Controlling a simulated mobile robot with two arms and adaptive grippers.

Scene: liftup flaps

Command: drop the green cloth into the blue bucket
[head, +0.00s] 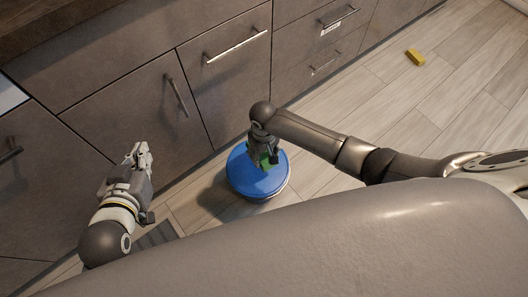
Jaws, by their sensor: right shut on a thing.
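The blue bucket (252,184) stands on the floor near the cabinet fronts, in the middle of the head view. My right gripper (266,158) is over the bucket, pointing down, and is shut on the green cloth (268,160). Only a small part of the cloth shows between and beside the fingers; the rest is hidden by the gripper. I cannot tell whether the cloth touches the inside of the bucket. My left gripper (143,152) is at the left in front of the cabinets, apart from the bucket; its finger opening is unclear.
Grey-brown cabinets with metal handles (237,47) line the back and left, close behind the bucket. A yellow block (415,57) lies on the wooden floor at the upper right. A dark slatted patch (158,236) shows below my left arm. Floor right of the bucket is clear.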

